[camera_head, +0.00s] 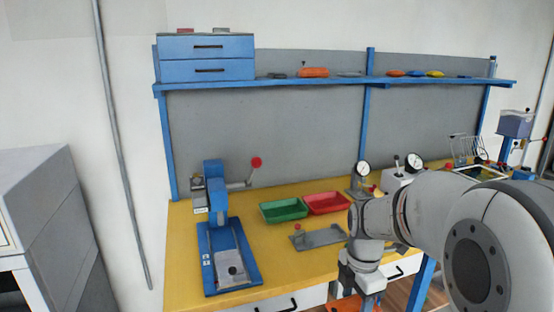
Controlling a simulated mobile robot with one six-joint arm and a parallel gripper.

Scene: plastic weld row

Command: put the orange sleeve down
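My gripper (362,284) points down at the bottom edge of the view, in front of the bench's drawer fronts. Its fingertips are cut off or hidden, so I cannot see whether it is open or shut. An orange piece (347,304) shows right beside and below it, cut by the frame edge. It may be the orange sleeve, but I cannot tell whether it is held or lies behind the gripper. Another orange object (314,72) lies on the blue shelf above the bench.
On the yellow bench (185,255) stand a blue lever press (228,255), a green tray (284,209), a red tray (326,203), a grey plate fixture (319,237) and dial gauges. My arm covers the right part. Bare bench top lies left of the grey fixture.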

